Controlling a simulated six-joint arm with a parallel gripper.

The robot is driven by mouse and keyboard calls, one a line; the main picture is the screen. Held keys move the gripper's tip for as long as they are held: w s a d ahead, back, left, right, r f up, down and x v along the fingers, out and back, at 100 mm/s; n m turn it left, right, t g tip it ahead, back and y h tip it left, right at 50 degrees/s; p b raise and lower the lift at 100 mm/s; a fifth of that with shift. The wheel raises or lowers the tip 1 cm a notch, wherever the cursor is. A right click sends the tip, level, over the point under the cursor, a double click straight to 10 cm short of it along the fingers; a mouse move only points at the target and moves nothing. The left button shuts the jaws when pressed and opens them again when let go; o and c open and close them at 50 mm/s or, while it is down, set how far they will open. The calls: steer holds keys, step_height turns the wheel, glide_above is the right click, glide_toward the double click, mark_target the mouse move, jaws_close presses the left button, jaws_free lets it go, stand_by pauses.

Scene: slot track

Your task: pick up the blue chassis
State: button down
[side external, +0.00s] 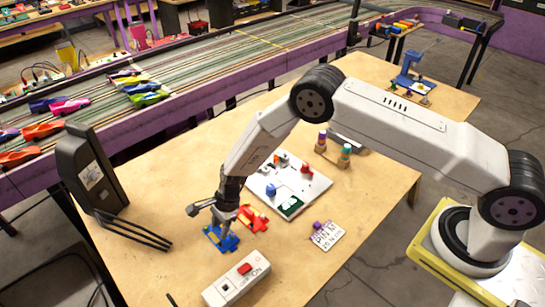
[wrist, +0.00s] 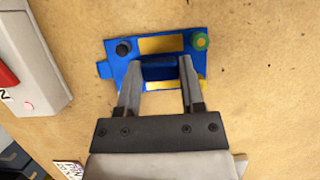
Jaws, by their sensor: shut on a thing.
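The blue chassis (side external: 221,238) lies on the wooden table in the side view. In the wrist view the blue chassis (wrist: 122,80) shows as a flat plate with yellow patches, a dark knob and a green-yellow round piece. My gripper (side external: 222,226) is over it, pointing down. In the wrist view my gripper's two fingers (wrist: 158,70) are shut on a raised blue block in the middle of the chassis. The chassis looks to be at table level; I cannot tell whether it is clear of the wood.
A red chassis (side external: 253,219) lies close beside the blue one. A white box with a red switch (side external: 236,279) stands in front. A white tray (side external: 316,186) with parts is behind, a small sign (side external: 326,236) to the right. A dark upright device (side external: 90,170) stands left.

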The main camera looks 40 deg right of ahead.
steer(key=shift+r, duration=0.15)
steer(key=shift+r, duration=0.75)
steer(key=s+d+r, duration=0.2)
steer(key=s+r, duration=0.3)
steer(key=s, duration=0.1)
steer(key=s+d+r, duration=0.2)
steer(key=s+r, duration=0.4)
steer(key=s, duration=0.1)
steer(key=shift+d, duration=0.35)
steer(key=shift+s+r, duration=0.1)
